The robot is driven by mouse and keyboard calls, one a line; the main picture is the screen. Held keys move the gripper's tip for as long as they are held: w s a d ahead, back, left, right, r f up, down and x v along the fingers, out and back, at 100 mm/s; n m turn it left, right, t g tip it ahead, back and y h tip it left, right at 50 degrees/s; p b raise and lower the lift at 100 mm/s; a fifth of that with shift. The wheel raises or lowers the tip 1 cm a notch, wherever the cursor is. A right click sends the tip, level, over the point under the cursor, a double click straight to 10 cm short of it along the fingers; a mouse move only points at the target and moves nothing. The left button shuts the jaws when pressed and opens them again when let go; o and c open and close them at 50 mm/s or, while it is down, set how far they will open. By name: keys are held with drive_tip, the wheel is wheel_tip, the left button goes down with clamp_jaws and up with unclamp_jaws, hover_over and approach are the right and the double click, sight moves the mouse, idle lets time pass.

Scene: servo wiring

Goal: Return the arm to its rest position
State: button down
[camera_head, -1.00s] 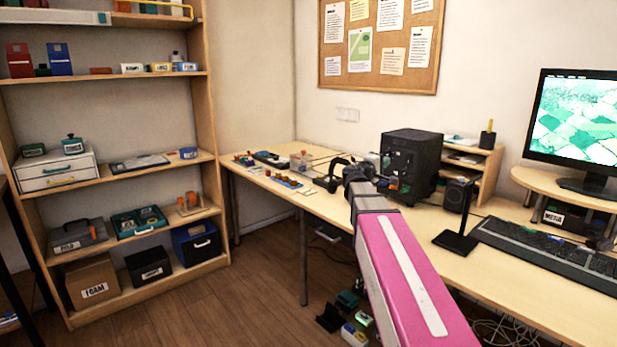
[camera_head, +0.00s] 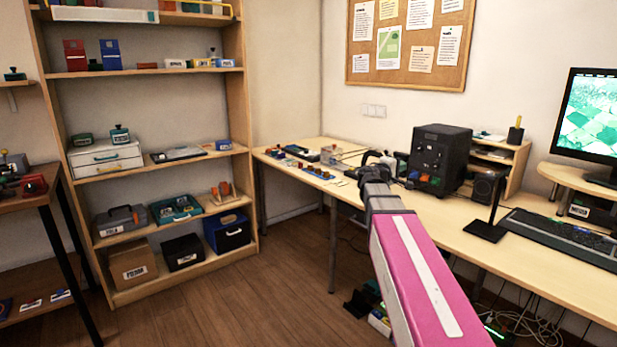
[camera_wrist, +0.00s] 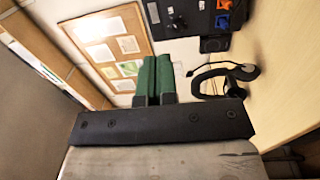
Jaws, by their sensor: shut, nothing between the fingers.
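My arm, with a pink link, reaches from the bottom of the head view over the wooden desk (camera_head: 330,201). My gripper (camera_wrist: 154,65) shows in the wrist view as two green fingers side by side, shut with nothing between them. In the head view the hand end of the arm is small, and its fingers are hard to make out. A black device box (camera_head: 438,158) with coloured parts stands on the desk to the right of the hand. Black headphones (camera_wrist: 228,78) lie on the desk in the wrist view, to the right of the fingers.
A wooden shelf unit (camera_head: 246,120) with boxes and cases stands at the left. A dark-legged table (camera_head: 60,250) is at the far left. A monitor (camera_head: 590,120) and a keyboard (camera_head: 562,240) are at the right. The wooden floor (camera_head: 230,310) in front is open.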

drive_tip(key=s+a+f+m+g+y, duration=0.25)
drive_tip(key=s+f, duration=0.25)
drive_tip(key=f, duration=0.8)
drive_tip(key=s+a+f+m+g+y, duration=0.15)
drive_tip(key=s+f+g+y, duration=0.35)
drive_tip(key=f, duration=0.7)
drive_tip(key=s+a+f+m+g+y, duration=0.3)
drive_tip(key=s+a+f+y, duration=0.4)
drive_tip(key=s+a+f, duration=0.3)
drive_tip(key=s+f, duration=0.4)
drive_tip(key=s, duration=0.1)
drive_tip(key=shift+f+g, duration=0.35)
drive_tip(key=shift+f, duration=0.05)
